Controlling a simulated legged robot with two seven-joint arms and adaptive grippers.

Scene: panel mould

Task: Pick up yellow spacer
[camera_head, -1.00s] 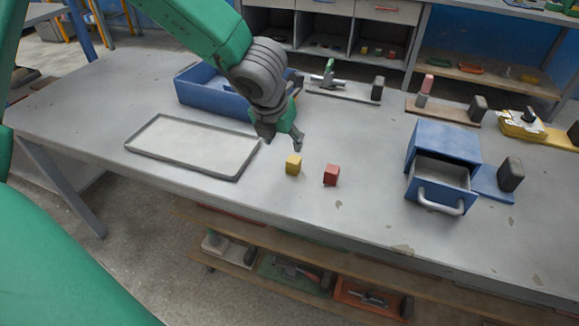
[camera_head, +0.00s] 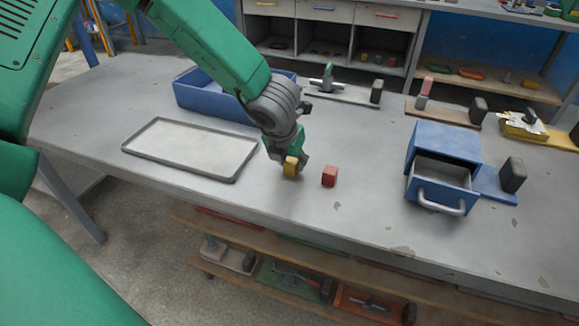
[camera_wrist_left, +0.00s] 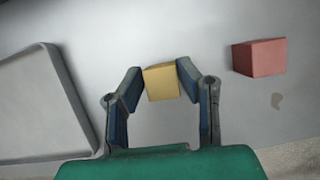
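The yellow spacer (camera_head: 290,167) is a small block at the front middle of the grey table. My left gripper (camera_head: 291,164) reaches down over it from the left. In the left wrist view, the yellow spacer (camera_wrist_left: 161,82) sits between the two fingertips of my left gripper (camera_wrist_left: 161,77), which bear on its left and right sides. I cannot tell whether it is clear of the table. My right gripper does not show.
A red block (camera_head: 329,176) stands just right of the spacer. A shallow grey tray (camera_head: 236,179) lies to the left, with a blue bin (camera_head: 205,104) behind it. A blue drawer box (camera_head: 446,142) with its drawer open stands to the right.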

